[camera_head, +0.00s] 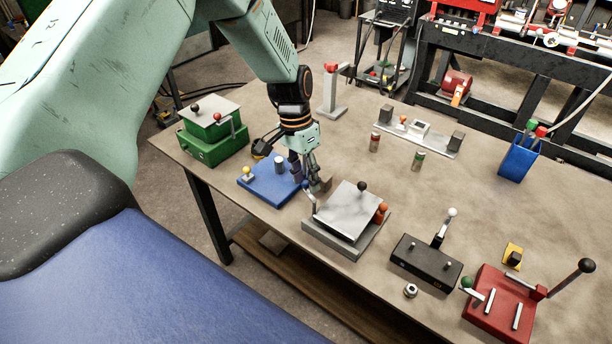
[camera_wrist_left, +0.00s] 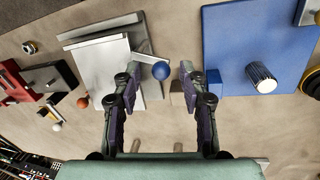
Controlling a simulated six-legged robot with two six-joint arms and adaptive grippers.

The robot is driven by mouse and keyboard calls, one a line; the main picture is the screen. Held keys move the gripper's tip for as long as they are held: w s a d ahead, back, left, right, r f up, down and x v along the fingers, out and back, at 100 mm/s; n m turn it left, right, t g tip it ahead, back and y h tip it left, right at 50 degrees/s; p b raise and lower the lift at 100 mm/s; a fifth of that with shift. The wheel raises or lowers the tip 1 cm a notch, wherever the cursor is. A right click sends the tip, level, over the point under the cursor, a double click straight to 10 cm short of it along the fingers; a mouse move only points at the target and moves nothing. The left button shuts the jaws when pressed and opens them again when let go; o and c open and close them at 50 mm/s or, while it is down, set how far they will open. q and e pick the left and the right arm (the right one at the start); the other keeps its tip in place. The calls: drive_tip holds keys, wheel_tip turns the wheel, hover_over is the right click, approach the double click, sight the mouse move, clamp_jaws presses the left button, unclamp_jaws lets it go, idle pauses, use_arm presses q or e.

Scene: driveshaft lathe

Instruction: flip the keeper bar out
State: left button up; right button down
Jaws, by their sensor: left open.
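The keeper bar (camera_wrist_left: 150,58) is a short pale bar with a blue ball knob (camera_wrist_left: 161,72), beside the tilted grey plate (camera_wrist_left: 97,75) on its grey base. In the head view the blue knob (camera_head: 305,185) shows at the left side of the plate (camera_head: 348,210), which has a black knob on top. My left gripper (camera_wrist_left: 160,72) is open, pointing down, with the blue knob between its fingertips in the wrist view. I cannot tell whether the fingers touch it. My left gripper also shows in the head view (camera_head: 309,180), partly hiding the bar. My right gripper is not in view.
A blue plate with pegs (camera_head: 268,187) lies close left of my left gripper. A green box (camera_head: 212,138) stands farther left. A black lever block (camera_head: 425,262) and a red fixture (camera_head: 500,305) stand to the right.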

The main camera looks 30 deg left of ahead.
use_arm(q)
drive_tip(key=shift+s+a+r, duration=0.1)
drive_tip(key=shift+s+a, duration=0.1)
drive_tip(key=shift+c, duration=0.6)
drive_tip(key=shift+w+d, duration=0.2)
drive_tip(key=shift+w, duration=0.05)
drive_tip(key=c, duration=0.4)
drive_tip(key=shift+s+a, duration=0.15)
clamp_jaws()
drive_tip(key=shift+s+r+n+p, duration=0.1)
drive_tip(key=shift+s+n+p, duration=0.15)
drive_tip(key=shift+n+p, duration=0.7)
drive_tip(key=shift+a+p, duration=0.1)
drive_tip(key=shift+p, duration=0.25)
drive_tip(key=shift+n, duration=0.45)
drive_tip(key=shift+s+t, duration=0.1)
drive_tip(key=shift+t, duration=0.2)
